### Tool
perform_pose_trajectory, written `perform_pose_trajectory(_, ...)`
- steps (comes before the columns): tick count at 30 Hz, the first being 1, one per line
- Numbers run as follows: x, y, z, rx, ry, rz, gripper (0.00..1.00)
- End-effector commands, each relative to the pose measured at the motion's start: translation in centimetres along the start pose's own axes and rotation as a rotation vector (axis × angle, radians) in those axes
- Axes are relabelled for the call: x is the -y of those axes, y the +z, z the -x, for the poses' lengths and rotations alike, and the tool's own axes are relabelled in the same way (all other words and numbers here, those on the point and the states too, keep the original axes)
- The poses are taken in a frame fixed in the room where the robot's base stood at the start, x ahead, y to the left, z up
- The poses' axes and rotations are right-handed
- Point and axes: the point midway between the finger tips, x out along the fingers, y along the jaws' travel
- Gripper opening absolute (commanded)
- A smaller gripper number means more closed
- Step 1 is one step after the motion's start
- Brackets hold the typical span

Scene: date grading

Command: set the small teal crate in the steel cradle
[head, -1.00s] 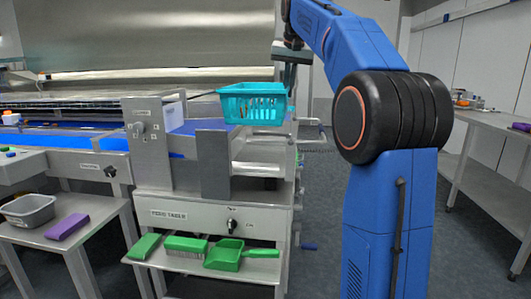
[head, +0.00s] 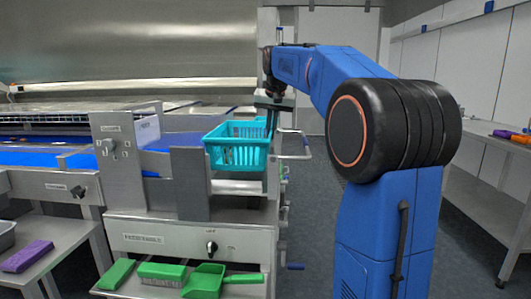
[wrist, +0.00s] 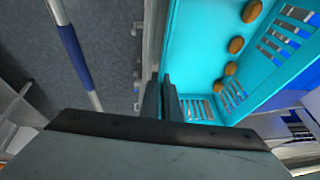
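The small teal crate (head: 237,158) is a slotted basket, roughly level, at the right end of the steel machine in the head view. In the wrist view the crate (wrist: 195,45) holds several brown dates. My gripper (head: 271,119) is at its right side, pointing down. In the wrist view my gripper's fingers (wrist: 168,98) are close together on the crate's near side wall. A pale steel piece (head: 238,187) shows just below the crate and may be part of the cradle. Whether the crate touches it cannot be told.
An upright steel plate (head: 189,184) stands left of the crate, and the blue belt (head: 180,141) lies behind it. A side bench (head: 490,170) stands at right. Grey floor between is clear.

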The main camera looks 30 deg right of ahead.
Motion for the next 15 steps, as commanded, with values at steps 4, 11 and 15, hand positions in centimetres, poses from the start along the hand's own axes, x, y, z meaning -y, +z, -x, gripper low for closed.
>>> perform_pose_trajectory(4, -0.2, 0.5, -1.2, 0.000, 0.000, 0.000, 0.00)
perform_pose_trajectory(11, -0.4, 1.2, -2.8, 0.001, 0.000, 0.000, 0.00)
perform_pose_trajectory(15, -0.6, 1.9, -4.5, 0.000, 0.000, 0.000, 0.00)
